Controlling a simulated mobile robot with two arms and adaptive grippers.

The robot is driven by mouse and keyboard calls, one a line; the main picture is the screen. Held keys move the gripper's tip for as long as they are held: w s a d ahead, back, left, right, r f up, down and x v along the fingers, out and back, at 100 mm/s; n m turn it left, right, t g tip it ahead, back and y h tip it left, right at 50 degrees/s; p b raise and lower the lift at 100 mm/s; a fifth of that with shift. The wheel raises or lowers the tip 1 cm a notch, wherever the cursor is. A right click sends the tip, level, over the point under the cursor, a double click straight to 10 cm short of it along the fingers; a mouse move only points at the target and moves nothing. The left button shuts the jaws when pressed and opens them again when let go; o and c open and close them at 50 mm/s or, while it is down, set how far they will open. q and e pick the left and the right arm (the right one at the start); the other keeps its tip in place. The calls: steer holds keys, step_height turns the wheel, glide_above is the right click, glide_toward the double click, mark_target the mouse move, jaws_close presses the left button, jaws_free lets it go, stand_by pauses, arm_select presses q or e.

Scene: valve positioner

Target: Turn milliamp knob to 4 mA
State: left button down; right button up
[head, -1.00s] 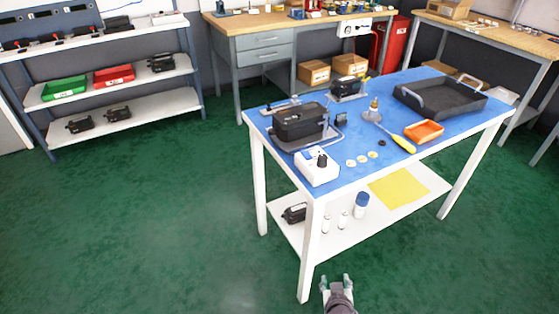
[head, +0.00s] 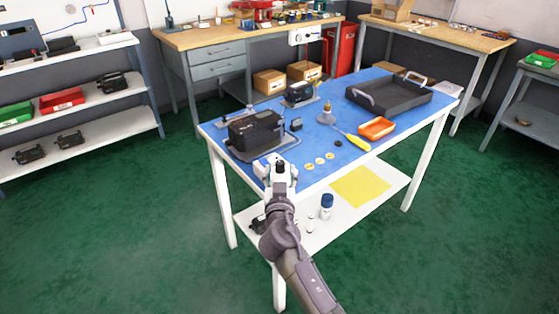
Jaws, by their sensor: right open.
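The white box (head: 261,168) that carries the knob stands at the front left corner of the blue-topped table (head: 225,130). It is mostly hidden behind my right gripper (head: 281,165), and the milliamp knob and its scale cannot be made out. My right gripper is open, at the end of my arm coming up from the bottom of the head view. It is in front of or above the box; I cannot tell whether it touches the knob. My left gripper is not in view.
A black positioner (head: 256,133) stands just behind the box. The lower shelf holds a yellow sheet (head: 360,186).

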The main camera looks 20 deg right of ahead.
mark_target(280, 166)
steer(key=shift+x, duration=2.3)
jaws_close()
